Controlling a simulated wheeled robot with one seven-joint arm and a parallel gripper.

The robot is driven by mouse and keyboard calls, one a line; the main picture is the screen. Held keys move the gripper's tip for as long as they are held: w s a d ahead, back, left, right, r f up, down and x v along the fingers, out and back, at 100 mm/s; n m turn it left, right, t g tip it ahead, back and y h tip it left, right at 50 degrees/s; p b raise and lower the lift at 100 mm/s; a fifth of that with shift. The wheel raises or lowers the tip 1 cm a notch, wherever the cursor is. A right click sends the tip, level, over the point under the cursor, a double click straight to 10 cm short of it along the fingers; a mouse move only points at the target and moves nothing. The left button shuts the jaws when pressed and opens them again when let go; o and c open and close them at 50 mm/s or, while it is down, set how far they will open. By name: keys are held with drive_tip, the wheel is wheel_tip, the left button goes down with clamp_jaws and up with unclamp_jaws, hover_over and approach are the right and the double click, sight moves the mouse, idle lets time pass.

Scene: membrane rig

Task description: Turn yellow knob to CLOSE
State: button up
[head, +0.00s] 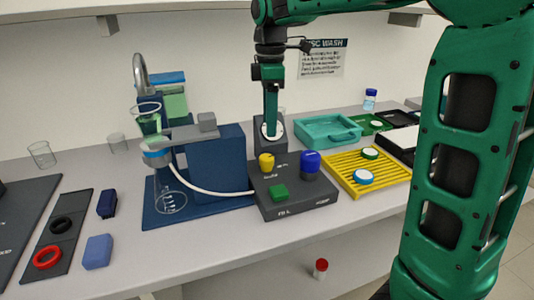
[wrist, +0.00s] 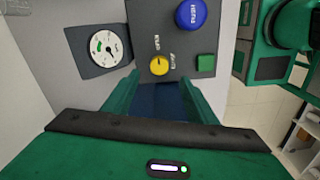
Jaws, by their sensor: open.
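The yellow knob (head: 266,162) stands on the top left of the dark control box (head: 312,199). In the wrist view the yellow knob (wrist: 159,65) lies just beyond my fingertips, with small white labels beside it that I cannot read clearly. A dark mark shows on the knob's face. My gripper (wrist: 160,92) is open and empty, its green fingers apart. In the head view my green arm reaches down behind the box, and the fingertips are hard to make out. A round dial gauge (wrist: 105,48) stands beside the box; it is partly hidden by my arm in the head view.
A blue knob (head: 310,161) and a green button (head: 279,192) share the box. A blue rig with a flask (head: 171,202) and white hose stands left. A yellow rack (head: 389,180) and a teal tray (head: 327,130) stand right. The front bench strip is clear.

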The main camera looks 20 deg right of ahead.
sight(268, 157)
wheel_tip(268, 157, down, 11)
drive_tip(key=shift+w+a+r, duration=0.15)
idle(0.4)
